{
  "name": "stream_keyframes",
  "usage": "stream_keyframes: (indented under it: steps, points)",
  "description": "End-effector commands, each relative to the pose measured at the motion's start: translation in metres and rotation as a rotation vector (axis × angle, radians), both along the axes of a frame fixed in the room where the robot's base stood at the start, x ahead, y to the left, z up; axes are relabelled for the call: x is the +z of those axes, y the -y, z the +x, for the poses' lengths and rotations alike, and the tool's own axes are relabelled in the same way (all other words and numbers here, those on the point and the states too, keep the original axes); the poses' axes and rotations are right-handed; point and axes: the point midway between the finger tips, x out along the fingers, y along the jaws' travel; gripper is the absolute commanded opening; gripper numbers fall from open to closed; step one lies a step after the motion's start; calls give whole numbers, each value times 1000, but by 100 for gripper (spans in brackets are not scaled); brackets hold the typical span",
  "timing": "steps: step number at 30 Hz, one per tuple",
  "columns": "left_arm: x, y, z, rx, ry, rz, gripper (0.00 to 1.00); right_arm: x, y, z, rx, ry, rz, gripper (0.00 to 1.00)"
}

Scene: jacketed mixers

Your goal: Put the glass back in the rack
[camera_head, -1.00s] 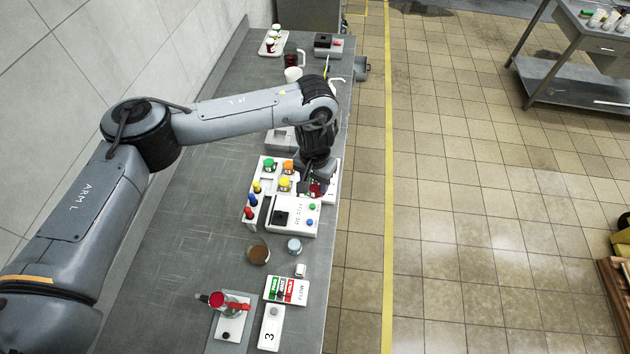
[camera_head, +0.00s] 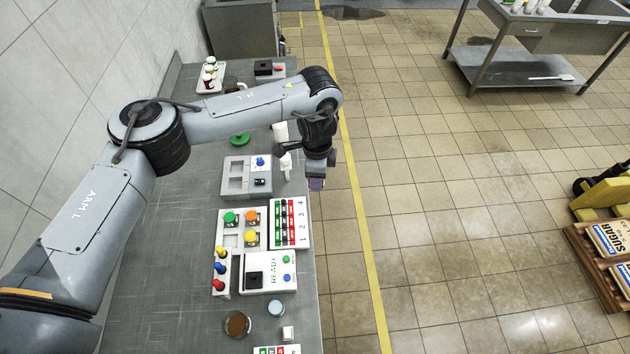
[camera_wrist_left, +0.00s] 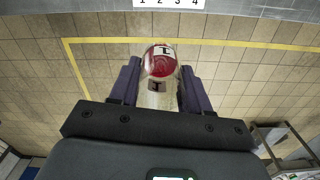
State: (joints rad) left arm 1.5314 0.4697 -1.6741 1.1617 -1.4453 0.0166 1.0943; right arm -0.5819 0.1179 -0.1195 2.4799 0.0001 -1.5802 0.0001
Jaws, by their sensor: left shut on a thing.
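In the head view the gripper is at the bench's right edge, beyond the rack, and the glass is mostly hidden. What looks like the rack is a white holder (camera_head: 217,213) with green (camera_head: 230,218), orange (camera_head: 251,216) and yellow (camera_head: 251,238) tops and one open slot at its near left. My right gripper is not in view.
A red, green and white panel numbered 1 to 4 (camera_head: 289,222) lies right of the rack. A white READY unit (camera_head: 269,273) is nearer. A grey station with square openings (camera_head: 233,188) and a white bottle (camera_head: 285,162) stand beyond. The bench's left side is clear.

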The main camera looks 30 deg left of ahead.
Motion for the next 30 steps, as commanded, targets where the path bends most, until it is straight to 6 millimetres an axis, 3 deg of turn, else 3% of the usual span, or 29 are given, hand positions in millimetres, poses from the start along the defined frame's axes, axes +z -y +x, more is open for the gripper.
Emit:
stream_keyframes:
  steps: [10,17,20,24,30]
  points:
    - [15,-16,21,-673,1,1,13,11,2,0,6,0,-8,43]
    - [10,-39,24,-1106,-2,-3,13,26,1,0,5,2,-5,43]
    - [-4,-55,15,-1289,-4,-8,13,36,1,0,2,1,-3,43]
    - [-37,-79,-10,-1477,-5,-10,13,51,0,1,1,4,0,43]
    - [-73,-110,-47,-1549,-6,-6,13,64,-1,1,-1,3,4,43]
